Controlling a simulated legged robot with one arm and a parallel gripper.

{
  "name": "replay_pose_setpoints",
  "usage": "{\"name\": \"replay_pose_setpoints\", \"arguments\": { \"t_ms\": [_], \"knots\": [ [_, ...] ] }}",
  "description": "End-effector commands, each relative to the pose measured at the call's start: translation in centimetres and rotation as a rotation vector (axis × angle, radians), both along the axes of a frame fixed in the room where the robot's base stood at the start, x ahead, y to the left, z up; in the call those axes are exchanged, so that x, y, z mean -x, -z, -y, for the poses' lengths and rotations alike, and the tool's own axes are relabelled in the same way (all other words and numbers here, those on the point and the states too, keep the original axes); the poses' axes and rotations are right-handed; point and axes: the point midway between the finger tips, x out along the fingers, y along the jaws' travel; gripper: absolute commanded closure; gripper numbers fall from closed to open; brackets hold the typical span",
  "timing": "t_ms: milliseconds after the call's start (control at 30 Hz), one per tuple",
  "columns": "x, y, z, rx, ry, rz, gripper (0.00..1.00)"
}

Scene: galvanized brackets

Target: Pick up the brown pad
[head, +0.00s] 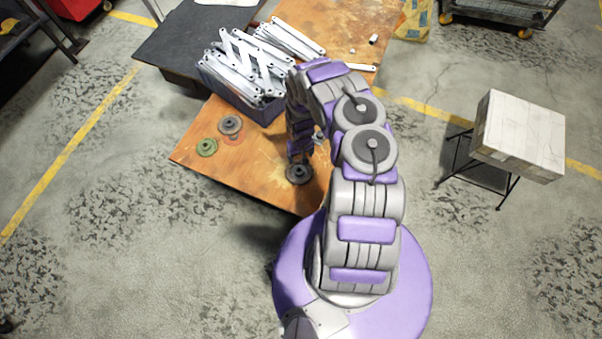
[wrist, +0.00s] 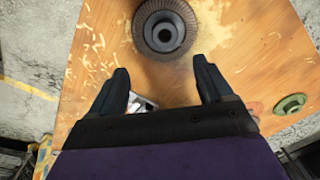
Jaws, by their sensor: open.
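A round, dark brownish-grey pad (wrist: 150,40) with a ribbed rim and a centre hub lies on the orange-brown worktop in the wrist view. It appears to be the dark disc (head: 299,175) near the worktop's front corner in the head view. My gripper (wrist: 160,75) is open, its two dark fingers spread apart and pointing towards the pad. The pad is beyond the fingertips, not between them. In the head view my arm hides most of the gripper. The height of the fingers above the worktop is hard to tell.
A green disc (head: 206,147) and a grey disc (head: 230,124) lie to the left on the worktop (head: 250,160). A blue-grey bin (head: 265,113) of galvanized brackets stands behind. A small silver piece (wrist: 142,103) shows partly behind my gripper. A pale block on a stand (head: 522,135) is at right.

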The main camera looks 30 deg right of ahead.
Motion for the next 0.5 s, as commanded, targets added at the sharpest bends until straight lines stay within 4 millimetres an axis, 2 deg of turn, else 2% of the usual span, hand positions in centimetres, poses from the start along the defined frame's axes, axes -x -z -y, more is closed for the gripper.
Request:
{"name": "replay_pose_setpoints", "arguments": {
  "t_ms": [33,200,300,500],
  "knots": [
    [0.1,1.6,-0.4,0.001,-0.005,-0.001,0.2],
    [0.1,4.8,-0.5,0.0,-0.005,-0.002,0.2],
    [-0.1,6.1,0.0,-0.004,-0.003,0.002,0.2],
    [0.1,7.3,0.3,-0.008,-0.001,0.0,0.2]
  ]
}}
